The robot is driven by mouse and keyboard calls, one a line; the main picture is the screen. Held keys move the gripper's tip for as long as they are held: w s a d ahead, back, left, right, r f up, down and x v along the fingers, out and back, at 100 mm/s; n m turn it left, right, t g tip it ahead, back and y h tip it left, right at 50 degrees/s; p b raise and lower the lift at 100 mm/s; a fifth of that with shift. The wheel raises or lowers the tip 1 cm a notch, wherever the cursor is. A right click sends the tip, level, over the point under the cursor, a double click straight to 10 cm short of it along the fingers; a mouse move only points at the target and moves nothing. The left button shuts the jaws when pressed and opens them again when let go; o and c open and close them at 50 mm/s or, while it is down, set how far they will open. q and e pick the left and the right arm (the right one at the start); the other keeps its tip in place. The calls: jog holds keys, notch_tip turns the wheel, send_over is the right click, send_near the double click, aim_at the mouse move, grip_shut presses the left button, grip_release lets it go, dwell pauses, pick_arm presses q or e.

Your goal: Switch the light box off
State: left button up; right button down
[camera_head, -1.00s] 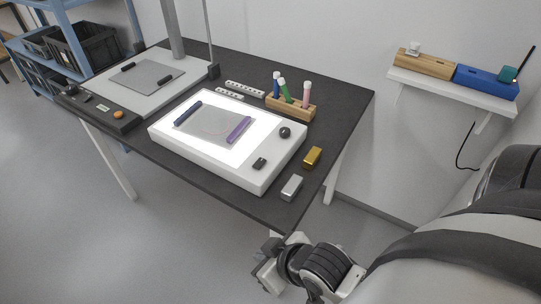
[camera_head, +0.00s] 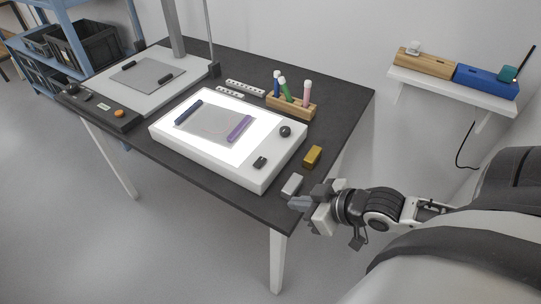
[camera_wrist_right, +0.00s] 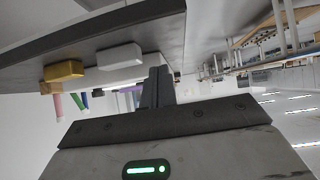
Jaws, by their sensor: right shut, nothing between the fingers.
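The light box (camera_head: 175,150) is a white slab on the dark table, and its top panel glows white. On its right part are a small black rocker-like switch (camera_head: 260,162) and a round black knob (camera_head: 285,132). A grey sheet (camera_head: 210,124) with dark and purple bars lies on the lit panel. My right gripper (camera_head: 293,202) is shut and empty at the table's front right edge, close to the silver block and apart from the light box. Its closed fingers (camera_wrist_right: 157,87) also show in the right wrist view. My left gripper is not in view.
A silver block (camera_head: 292,184) and a gold block (camera_head: 312,157) lie right of the light box; both show in the wrist view. A wooden pen holder (camera_head: 291,108) stands behind. A second board (camera_head: 110,88) with a post is at left. A wall shelf (camera_head: 445,91) is at right.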

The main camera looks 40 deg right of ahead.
jog(key=w+d+r+t+y, duration=0.2)
jog(key=w+d+r+t, duration=0.2)
jog(key=w+d+r, duration=0.1)
notch_tip(320, 180, up, 3)
jog(key=shift+d+f, duration=0.15)
jog(key=shift+d, duration=0.35)
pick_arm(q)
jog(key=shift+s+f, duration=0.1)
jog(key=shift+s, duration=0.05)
pick_arm(e)
jog(key=shift+w, duration=0.1)
jog(key=b, duration=0.3)
send_over(271, 165)
notch_tip(271, 165, down, 2)
jog(key=shift+f, duration=0.2)
notch_tip(271, 165, down, 3)
jog(key=shift+a+r+b, duration=0.1)
jog(key=shift+r+b, duration=0.1)
jog(key=shift+b, duration=0.3)
jog(key=shift+f, duration=0.75)
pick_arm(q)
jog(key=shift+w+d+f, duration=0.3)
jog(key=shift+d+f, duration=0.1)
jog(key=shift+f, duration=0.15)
